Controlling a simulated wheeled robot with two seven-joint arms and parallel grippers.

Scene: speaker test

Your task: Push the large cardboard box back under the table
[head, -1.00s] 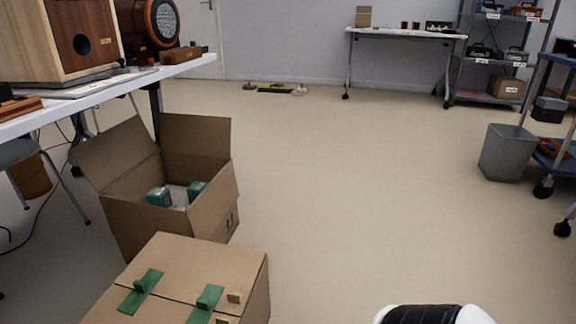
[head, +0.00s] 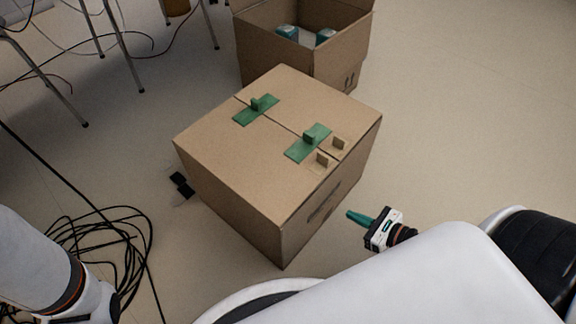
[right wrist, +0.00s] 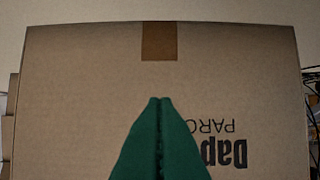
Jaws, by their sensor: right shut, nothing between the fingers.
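The large cardboard box (head: 240,140), closed, stands on the floor in the middle of the head view. Two green patches with raised tabs and two small tan tabs are on its top. Its side face (right wrist: 80,90) with brown tape and upside-down black print fills most of the right wrist view. My right gripper (head: 352,214) is shut and empty, at the right of the box with its green fingers pointing at that face. It also shows in the right wrist view (right wrist: 160,101); I cannot tell whether it touches. My left arm shows at the lower left, its gripper out of view.
An open cardboard box (head: 280,55) with teal-capped items stands just behind the closed one. Black cables (head: 110,240) lie coiled on the floor at the left. Metal legs (head: 115,50) stand at the upper left. The floor at the right (head: 470,120) is clear.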

